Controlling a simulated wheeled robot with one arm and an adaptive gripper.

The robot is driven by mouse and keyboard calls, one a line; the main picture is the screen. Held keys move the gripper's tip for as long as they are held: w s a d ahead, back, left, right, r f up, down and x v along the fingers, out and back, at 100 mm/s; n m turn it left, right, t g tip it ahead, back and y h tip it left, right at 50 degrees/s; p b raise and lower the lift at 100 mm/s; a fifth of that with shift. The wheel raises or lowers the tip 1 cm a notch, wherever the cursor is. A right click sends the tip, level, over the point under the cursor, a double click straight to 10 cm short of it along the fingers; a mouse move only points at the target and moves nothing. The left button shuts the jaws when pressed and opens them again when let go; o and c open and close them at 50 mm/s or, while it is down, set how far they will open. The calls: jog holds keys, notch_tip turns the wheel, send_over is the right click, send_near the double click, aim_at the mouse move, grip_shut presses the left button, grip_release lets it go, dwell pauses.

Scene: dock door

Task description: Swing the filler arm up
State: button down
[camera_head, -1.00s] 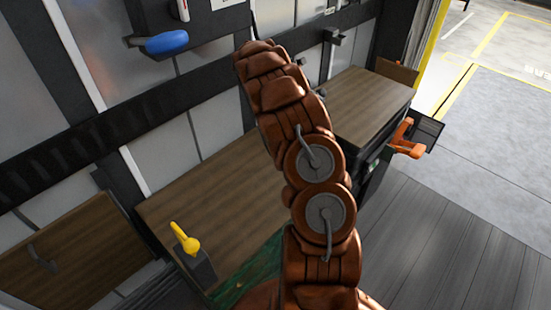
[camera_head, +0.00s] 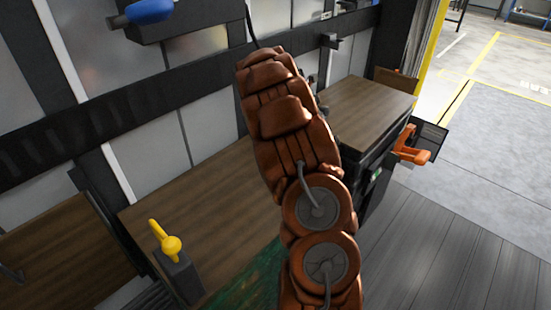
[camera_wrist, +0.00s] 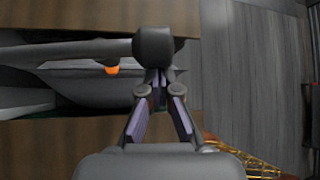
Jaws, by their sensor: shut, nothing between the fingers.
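I cannot tell for certain which part is the filler arm. A yellow lever (camera_head: 165,240) with a round knob stands on a dark post at the front left in the head view. An orange handle (camera_head: 412,148) sticks out at the right end of the benches. A blue handle (camera_head: 146,12) is on the wall unit at the top left. My gripper (camera_wrist: 160,88) is shut and empty in the wrist view; my own arm hides it in the head view. A grey rounded part (camera_wrist: 154,47) lies just ahead of its fingertips; whether they touch is unclear.
A wooden bench top (camera_head: 210,200) lies left of my arm and another wooden top (camera_head: 365,110) lies beyond it. A panelled wall with a dark rail (camera_head: 150,125) runs behind. The plank floor (camera_head: 440,240) at the right is clear.

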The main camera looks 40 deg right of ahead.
notch_tip(320, 180, down, 9)
jog(key=a+m+t+b, duration=0.1)
jog(key=a+t+b, duration=0.15)
jog(key=b, duration=0.65)
jog(key=s+a+r+m+y+p, duration=0.1)
jog(key=s+a+r+m+p, duration=0.1)
jog(key=a, duration=0.7)
jog(key=s+a+r+m+y+p, duration=0.1)
jog(key=s+a+r+m+p, duration=0.2)
jog(key=a+r+p, duration=0.3)
jog(key=s+a+r+m+y+p, duration=0.2)
jog(key=a+r+m, duration=0.3)
jog(key=a+r, duration=0.4)
jog(key=shift+s+a+r+p, duration=0.15)
jog(key=shift+s+a+p, duration=0.7)
jog(key=shift+a, duration=0.85)
jog(key=shift+w+g, duration=0.15)
jog(key=shift+g, duration=0.1)
jog(key=w+d+f+n+h+b, duration=0.1)
jog(key=w+d+f+n+b, duration=0.1)
jog(key=d, duration=0.5)
jog(key=w+d+f+n+h+b, duration=0.1)
jog(key=w+d+f+n+b, duration=0.2)
jog(key=d, duration=0.4)
jog(key=w+d+f+n+h+b, duration=0.1)
jog(key=w+d+f+n+b, duration=0.1)
jog(key=d+f+n+b, duration=0.2)
jog(key=shift+w+d+f+n+h, duration=0.2)
jog(key=shift+d+f+n+h, duration=0.2)
jog(key=shift+d+f, duration=0.85)
